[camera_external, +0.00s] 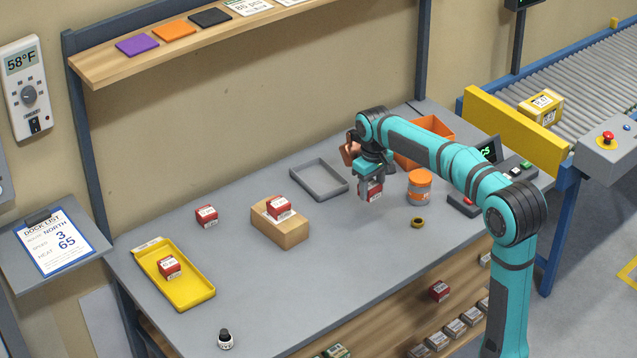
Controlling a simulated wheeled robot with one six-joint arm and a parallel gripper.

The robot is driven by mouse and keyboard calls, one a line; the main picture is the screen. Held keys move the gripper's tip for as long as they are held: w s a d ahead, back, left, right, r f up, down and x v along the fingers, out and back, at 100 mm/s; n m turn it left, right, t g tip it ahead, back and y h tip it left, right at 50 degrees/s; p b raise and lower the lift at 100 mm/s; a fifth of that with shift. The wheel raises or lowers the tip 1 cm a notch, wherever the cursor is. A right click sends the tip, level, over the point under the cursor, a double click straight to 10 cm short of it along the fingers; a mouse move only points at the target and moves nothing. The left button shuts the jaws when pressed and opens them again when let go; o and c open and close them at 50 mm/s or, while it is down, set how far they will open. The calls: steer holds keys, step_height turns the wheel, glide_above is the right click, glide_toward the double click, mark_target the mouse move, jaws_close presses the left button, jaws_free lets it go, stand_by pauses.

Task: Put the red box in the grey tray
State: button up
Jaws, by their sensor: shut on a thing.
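My gripper (371,187) is shut on a red box (375,192) with a white label, held to the right of the grey tray. Whether the box touches the table is hard to tell. The grey tray (334,193) lies on the table against the back side and is empty. Other red boxes are in view: one (206,215) stands on the table, one (279,206) is on a cardboard block, and one (169,266) is in the yellow tray.
The yellow tray (203,297) lies at the left and the brown cardboard block (283,234) in the middle. An orange-lidded jar (419,188), a tape roll (417,222) and an orange bin (440,128) are near my gripper. A small bottle (225,339) stands at the front edge.

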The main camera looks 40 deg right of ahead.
steer(key=shift+r, duration=0.4)
steer(key=shift+w, duration=0.5)
glide_above(321, 183)
steer(key=shift+m, duration=0.3)
steer(key=shift+s+f, duration=0.1)
steer(key=shift+f, duration=4.6)
steer(key=shift+f, duration=0.1)
steer(key=o, duration=1)
